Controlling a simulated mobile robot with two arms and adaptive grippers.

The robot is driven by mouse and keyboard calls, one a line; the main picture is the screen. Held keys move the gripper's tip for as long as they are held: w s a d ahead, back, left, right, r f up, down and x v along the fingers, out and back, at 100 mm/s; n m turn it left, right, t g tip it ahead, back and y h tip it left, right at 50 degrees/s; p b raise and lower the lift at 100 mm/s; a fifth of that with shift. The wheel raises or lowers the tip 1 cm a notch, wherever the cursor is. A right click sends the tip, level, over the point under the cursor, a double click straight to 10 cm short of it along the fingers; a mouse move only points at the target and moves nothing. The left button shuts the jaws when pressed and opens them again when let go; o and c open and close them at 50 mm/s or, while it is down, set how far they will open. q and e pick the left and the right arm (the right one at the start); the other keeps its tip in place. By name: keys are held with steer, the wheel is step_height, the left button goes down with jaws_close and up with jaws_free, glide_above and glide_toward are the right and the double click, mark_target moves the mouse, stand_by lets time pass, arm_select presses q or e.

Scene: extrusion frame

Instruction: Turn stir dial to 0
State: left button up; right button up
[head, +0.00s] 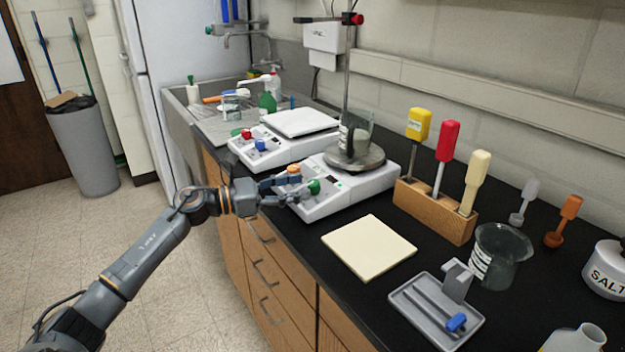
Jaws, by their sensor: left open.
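A white hotplate stirrer (347,195) stands on the black bench, with a green dial (314,187) and an orange dial (294,169) on its sloped front panel. The dial labels are too small to read, so I cannot tell which one is the stir dial. My left gripper (293,187) is open in front of this panel. Its fingers reach toward the dials, one near the orange dial and one near the green one; I cannot tell if they touch. My right gripper is not in view.
A beaker (357,131) sits on the stirrer's round plate beside a stand rod (347,90). A second white device (285,150) with red and blue knobs stands behind. A cream board (369,246), a wooden tool block (434,210) and a grey tray (420,306) lie to the right.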

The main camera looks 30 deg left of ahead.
mark_target(312, 182)
arm_select(q)
steer(key=shift+p+x, duration=0.45)
steer(key=shift+x, duration=1.8)
jaws_close()
